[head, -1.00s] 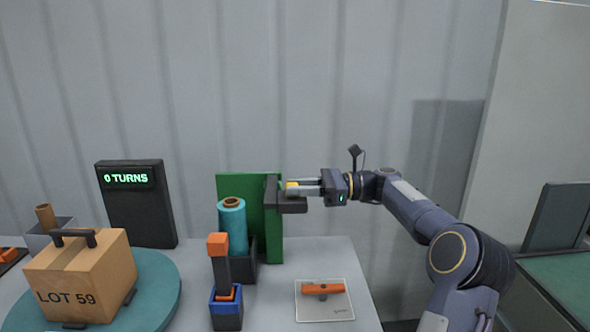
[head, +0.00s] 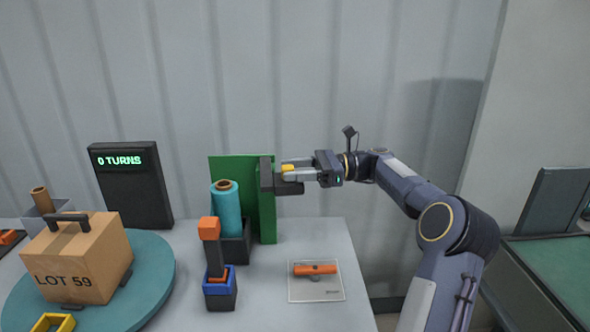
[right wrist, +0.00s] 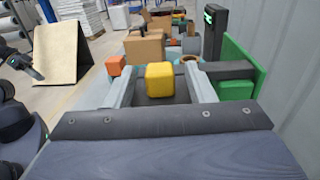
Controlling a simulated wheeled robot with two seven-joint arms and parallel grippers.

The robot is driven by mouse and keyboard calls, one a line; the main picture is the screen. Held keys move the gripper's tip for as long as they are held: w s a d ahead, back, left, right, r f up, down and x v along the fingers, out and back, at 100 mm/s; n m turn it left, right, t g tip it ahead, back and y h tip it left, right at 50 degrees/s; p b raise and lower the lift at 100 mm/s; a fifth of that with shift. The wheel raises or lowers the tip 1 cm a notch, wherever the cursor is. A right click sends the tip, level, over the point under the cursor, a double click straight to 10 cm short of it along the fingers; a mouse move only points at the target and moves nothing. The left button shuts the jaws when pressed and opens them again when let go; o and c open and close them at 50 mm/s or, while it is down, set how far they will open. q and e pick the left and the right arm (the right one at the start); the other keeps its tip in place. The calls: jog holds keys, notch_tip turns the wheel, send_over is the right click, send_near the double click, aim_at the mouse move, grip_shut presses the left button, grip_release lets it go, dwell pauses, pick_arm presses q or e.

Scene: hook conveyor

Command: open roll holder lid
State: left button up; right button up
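The roll holder (head: 236,249) is a dark box on the table with a teal roll (head: 228,212) upright in it. A green panel (head: 266,217), which looks like the lid, stands upright beside and behind the roll. A black bracket (head: 266,190) sticks out to the right from it, with a yellow block (head: 287,169) at its end. In the right wrist view the yellow block (right wrist: 160,83) sits between my right gripper's (head: 292,171) fingers, with gaps on both sides. My left gripper (right wrist: 24,66) seems to show at that view's left edge; its fingers are unclear.
A carton (head: 80,262) marked LOT 59 sits on a teal turntable (head: 150,278). A black display (head: 130,186) reads 0 TURNS. An orange-topped lever (head: 212,250) stands in front of the roll holder. An orange handle lies on a pale plate (head: 316,291). The table's right front is clear.

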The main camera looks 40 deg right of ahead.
jog(key=v, duration=0.7)
jog(key=shift+s+d, duration=0.25)
jog(key=shift+d, duration=0.1)
dwell(0.4)
